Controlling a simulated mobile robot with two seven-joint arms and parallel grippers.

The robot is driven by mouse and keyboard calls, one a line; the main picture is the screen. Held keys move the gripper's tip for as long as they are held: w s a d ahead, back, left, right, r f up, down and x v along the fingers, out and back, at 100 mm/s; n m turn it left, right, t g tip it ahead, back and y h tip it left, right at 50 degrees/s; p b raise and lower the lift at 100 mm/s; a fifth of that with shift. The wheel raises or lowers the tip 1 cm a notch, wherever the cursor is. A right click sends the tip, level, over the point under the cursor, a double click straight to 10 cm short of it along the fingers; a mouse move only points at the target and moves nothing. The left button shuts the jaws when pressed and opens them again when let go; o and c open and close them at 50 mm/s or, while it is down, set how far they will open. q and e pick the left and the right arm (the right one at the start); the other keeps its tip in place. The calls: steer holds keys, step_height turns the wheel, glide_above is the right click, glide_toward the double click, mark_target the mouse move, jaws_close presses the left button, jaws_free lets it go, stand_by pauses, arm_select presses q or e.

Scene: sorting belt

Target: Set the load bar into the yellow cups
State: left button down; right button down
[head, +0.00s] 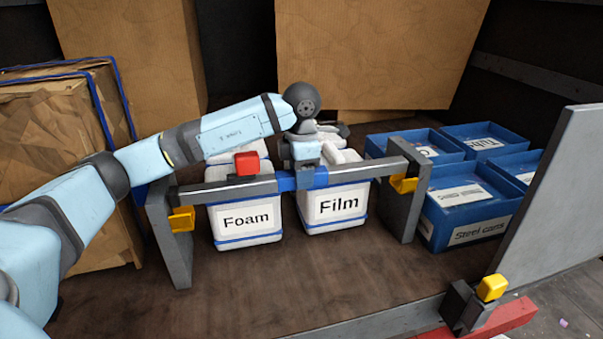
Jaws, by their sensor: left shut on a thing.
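The load bar (352,174) is a long grey bar with a blue middle section. It runs across the picture between two grey upright posts. My left gripper (307,178) is shut on its blue section from above. One yellow cup (181,219) is on the left post (172,248), under the bar's left end. The other yellow cup (403,184) is on the right post (408,210), under the right end. The bar's ends show above the cups; I cannot tell whether they touch them. My right gripper is not in view.
White boxes labelled Foam (247,219) and Film (338,208) stand behind and below the bar. A red block (247,163) shows at the bar's left half. Blue bins (477,233) stand right. A grey panel (555,200) and another yellow piece (492,288) are at front right.

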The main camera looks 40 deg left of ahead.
arm_select(q)
steer(key=shift+f, duration=0.2)
steer(key=shift+f+b, duration=0.3)
steer(key=shift+b, duration=0.05)
steer(key=shift+f, duration=0.1)
steer(key=shift+f+b, duration=0.85)
steer(key=shift+f, duration=0.3)
steer(key=shift+f+b, duration=0.35)
steer(key=shift+f, duration=0.05)
steer(key=c, duration=0.6)
jaws_free()
steer(key=shift+o, duration=0.2)
steer(key=shift+s, duration=0.1)
